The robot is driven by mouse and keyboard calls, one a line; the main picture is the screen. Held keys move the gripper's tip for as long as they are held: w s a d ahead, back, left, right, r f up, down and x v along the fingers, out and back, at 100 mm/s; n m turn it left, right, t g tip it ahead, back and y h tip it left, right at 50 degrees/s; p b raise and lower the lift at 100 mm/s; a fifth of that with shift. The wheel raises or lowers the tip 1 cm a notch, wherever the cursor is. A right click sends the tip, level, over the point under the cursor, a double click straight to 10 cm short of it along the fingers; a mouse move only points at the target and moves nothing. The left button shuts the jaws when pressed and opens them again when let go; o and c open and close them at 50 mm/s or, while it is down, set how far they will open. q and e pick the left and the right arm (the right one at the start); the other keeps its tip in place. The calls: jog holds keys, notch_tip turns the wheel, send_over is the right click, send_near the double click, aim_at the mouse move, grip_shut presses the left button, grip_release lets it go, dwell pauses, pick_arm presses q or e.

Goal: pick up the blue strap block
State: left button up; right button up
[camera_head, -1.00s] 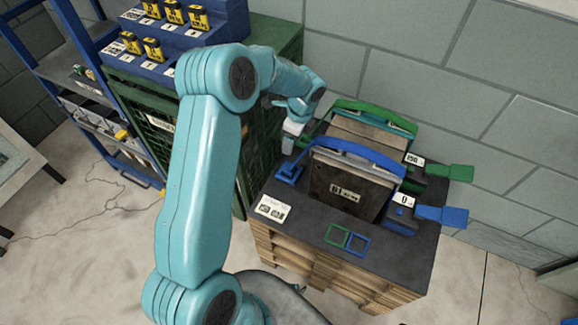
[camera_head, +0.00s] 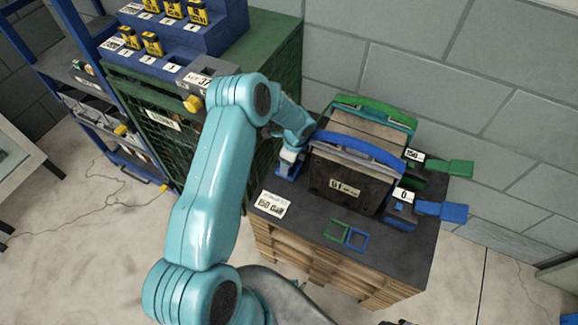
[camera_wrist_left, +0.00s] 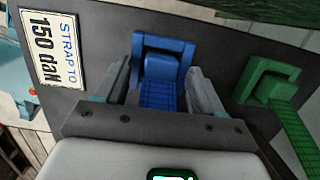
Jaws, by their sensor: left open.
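The blue strap block (camera_head: 287,170) sits on the dark tabletop (camera_head: 400,260) at the left of the mould, partly hidden by my gripper in the head view. In the left wrist view the blue block (camera_wrist_left: 163,58) lies between my finger tips, with a ribbed blue strap running from it toward me. My left gripper (camera_head: 291,156) is over the block, and in the wrist view (camera_wrist_left: 160,85) its two grey fingers are open on either side with small gaps. My right gripper is not in view.
A dark mould (camera_head: 345,190) stands beside my gripper under a blue strap (camera_head: 360,147) and a green strap (camera_head: 370,108). A green block (camera_wrist_left: 272,82) is right of the blue one in the wrist view. A "150 daN" card (camera_head: 271,204) lies near the table's left edge.

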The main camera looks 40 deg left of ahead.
pick_arm(q)
jog(key=c, duration=1.1)
jog(key=shift+r, duration=0.1)
notch_tip(320, 180, up, 20)
jog(key=shift+f+p, duration=0.1)
jog(key=shift+p, duration=0.2)
